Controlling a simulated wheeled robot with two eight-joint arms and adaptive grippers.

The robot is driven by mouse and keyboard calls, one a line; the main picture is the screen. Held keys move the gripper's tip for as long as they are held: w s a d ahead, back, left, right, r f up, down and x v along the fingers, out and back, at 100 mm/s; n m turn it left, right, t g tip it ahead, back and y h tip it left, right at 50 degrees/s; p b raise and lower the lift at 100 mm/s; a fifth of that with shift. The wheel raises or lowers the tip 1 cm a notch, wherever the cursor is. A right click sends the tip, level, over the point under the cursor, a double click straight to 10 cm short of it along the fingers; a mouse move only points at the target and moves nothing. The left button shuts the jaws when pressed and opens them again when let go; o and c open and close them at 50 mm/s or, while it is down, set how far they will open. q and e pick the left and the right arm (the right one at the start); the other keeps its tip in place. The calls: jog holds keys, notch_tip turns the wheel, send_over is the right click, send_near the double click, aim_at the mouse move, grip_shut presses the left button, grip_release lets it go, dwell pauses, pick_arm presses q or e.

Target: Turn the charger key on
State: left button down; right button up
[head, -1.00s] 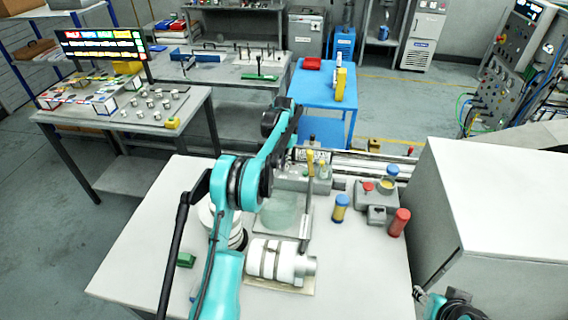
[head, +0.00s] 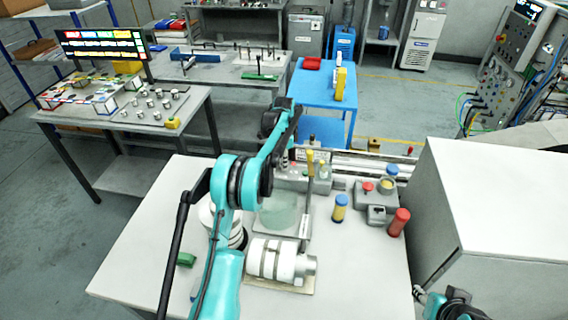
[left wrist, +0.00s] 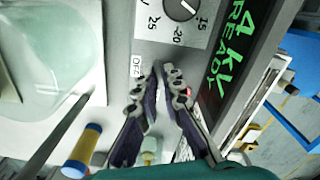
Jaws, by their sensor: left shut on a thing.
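The charger is a grey box at the back of the bench; in the left wrist view its panel (left wrist: 145,45) carries a dial (left wrist: 182,8), a small white label that seems to read OFF (left wrist: 137,66), and a display with green "4 kV READY" (left wrist: 232,50). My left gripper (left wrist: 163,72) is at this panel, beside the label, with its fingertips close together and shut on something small. The key itself is hidden by the fingers, so I cannot tell its angle. In the head view my left arm reaches over the bench to the charger (head: 300,185).
A blue-and-yellow cylinder (head: 340,207), a red cylinder (head: 398,222) and a grey button box (head: 376,197) stand right of the charger. A white cylindrical part (head: 280,260) lies in front. A large white cabinet (head: 500,200) borders the right. Part of my right arm shows bottom right.

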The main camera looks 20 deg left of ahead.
pick_arm(q)
jog(key=m, duration=0.4)
dwell(0.6)
jog(key=c, duration=1.7)
grip_release()
jog(key=shift+r, duration=0.1)
notch_tip(320, 180, up, 12)
jog(key=shift+f, duration=0.1)
